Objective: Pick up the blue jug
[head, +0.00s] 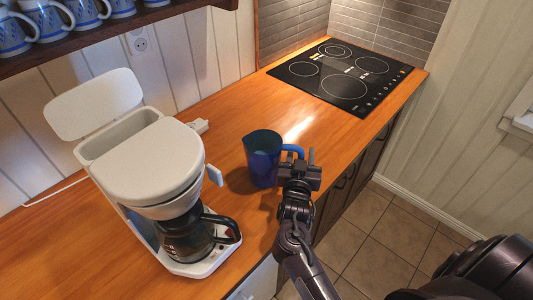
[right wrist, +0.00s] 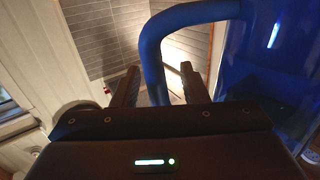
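The blue jug (head: 262,160) stands upright on the wooden counter, right of the coffee maker, with its handle (head: 294,150) on the right side. My right gripper (head: 298,162) is at the handle, on the jug's right. In the right wrist view, the right gripper's two fingers (right wrist: 160,86) are spread apart. The blue handle (right wrist: 153,55) shows between them, with a gap on either side; whether a finger touches it I cannot tell. The jug's body (right wrist: 275,70) fills the right of that view. My left gripper is not in view.
A white coffee maker (head: 150,165) with a glass pot (head: 190,238) stands close to the jug's left. A black cooktop (head: 342,76) lies farther back. Blue patterned mugs (head: 48,18) stand on a shelf (head: 100,36) at top left. The counter (head: 235,105) behind the jug is clear.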

